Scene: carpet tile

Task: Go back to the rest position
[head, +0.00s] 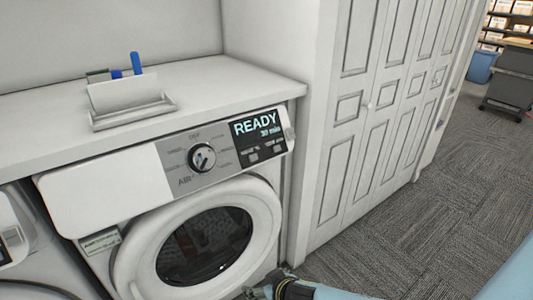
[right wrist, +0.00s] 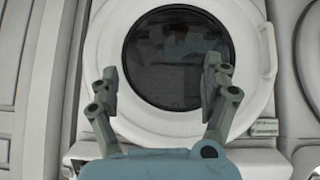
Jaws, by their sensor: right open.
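My right gripper (right wrist: 161,70) is open and empty in the right wrist view, its two fingers spread wide. The front-loading dryer (head: 118,200) stands beyond it, its round door (right wrist: 262,62) behind the fingers, with a dark window in the middle. In the head view the right gripper (head: 258,291) shows only in part at the bottom edge, low in front of the dryer door. The dryer's display reads READY, 30 min. My left gripper is in neither view.
A white counter (head: 215,90) runs above the dryer and carries a white holder (head: 130,98) with blue items. White panelled doors (head: 345,150) stand to the right. Grey carpet (head: 460,190) lies open at the right, with a dark wheeled cart (head: 512,85) and blue bin (head: 482,67) far back.

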